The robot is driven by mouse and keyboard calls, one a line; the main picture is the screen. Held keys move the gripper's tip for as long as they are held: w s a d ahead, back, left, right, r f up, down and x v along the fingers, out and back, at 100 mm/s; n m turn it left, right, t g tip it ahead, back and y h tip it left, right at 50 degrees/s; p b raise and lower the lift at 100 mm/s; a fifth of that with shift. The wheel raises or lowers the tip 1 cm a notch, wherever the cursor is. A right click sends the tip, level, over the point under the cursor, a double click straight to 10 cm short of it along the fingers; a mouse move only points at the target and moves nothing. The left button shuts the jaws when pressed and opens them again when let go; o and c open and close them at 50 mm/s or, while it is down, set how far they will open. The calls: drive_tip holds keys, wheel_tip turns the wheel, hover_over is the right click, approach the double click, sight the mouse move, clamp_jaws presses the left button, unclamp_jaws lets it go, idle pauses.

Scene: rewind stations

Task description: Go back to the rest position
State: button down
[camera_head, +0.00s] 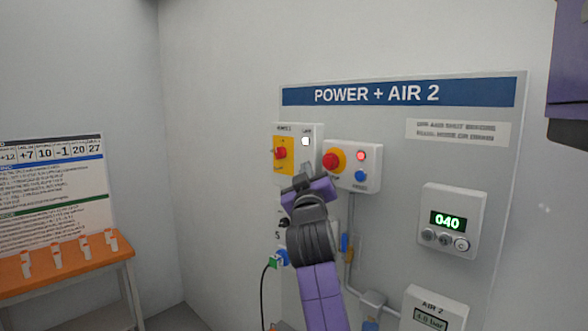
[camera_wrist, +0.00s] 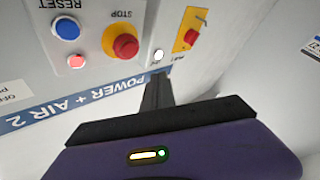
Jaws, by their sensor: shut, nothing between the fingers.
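My gripper (camera_head: 298,184) is raised in front of the POWER + AIR 2 panel (camera_head: 385,125), just below the switch boxes in the head view. In the wrist view its fingers (camera_wrist: 157,88) are together with nothing between them. Beyond them, upside down, are the red stop button (camera_wrist: 126,46) on its yellow base, the blue reset button (camera_wrist: 66,29), a lit red lamp (camera_wrist: 76,61) and a red rotary switch (camera_wrist: 191,37) on yellow. A lit white lamp (camera_head: 305,141) shows beside that switch. My arm hides part of the lower panel. I cannot tell the exact gap to the boxes.
A display box (camera_head: 453,222) reading 040 is on the panel's right, above an AIR 2 gauge box (camera_head: 433,310). A dark cable hangs from a green plug (camera_head: 274,262). An orange-topped table (camera_head: 75,272) with several small items stands at left. The wall between is bare.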

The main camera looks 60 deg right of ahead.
wheel_tip(320, 180, up, 3)
drive_tip(key=a+t, duration=0.2)
drive_tip(key=s+a+f+n+t+y, duration=0.2)
drive_tip(key=a+f+t+y, duration=0.25)
drive_tip(key=a+f, duration=0.8)
drive_tip(key=s+a+f+n+t+y, duration=0.25)
drive_tip(key=a+f+y, duration=0.35)
drive_tip(key=a+f, duration=0.6)
drive_tip(key=s+a+f+g+y, duration=0.1)
drive_tip(key=s+a+f+y, duration=0.1)
drive_tip(key=s+a+f, duration=0.3)
drive_tip(key=s+a+f+n+g+y, duration=0.1)
drive_tip(key=s+a+f, duration=0.4)
drive_tip(key=s, duration=0.7)
drive_tip(key=s+a+f+n+g+y, duration=0.1)
drive_tip(key=s+a+f+g+y, duration=0.2)
drive_tip(key=s+a+f+y, duration=0.2)
drive_tip(key=s+a, duration=0.3)
drive_tip(key=shift+s+a+f, duration=0.2)
drive_tip(key=shift+a, duration=0.1)
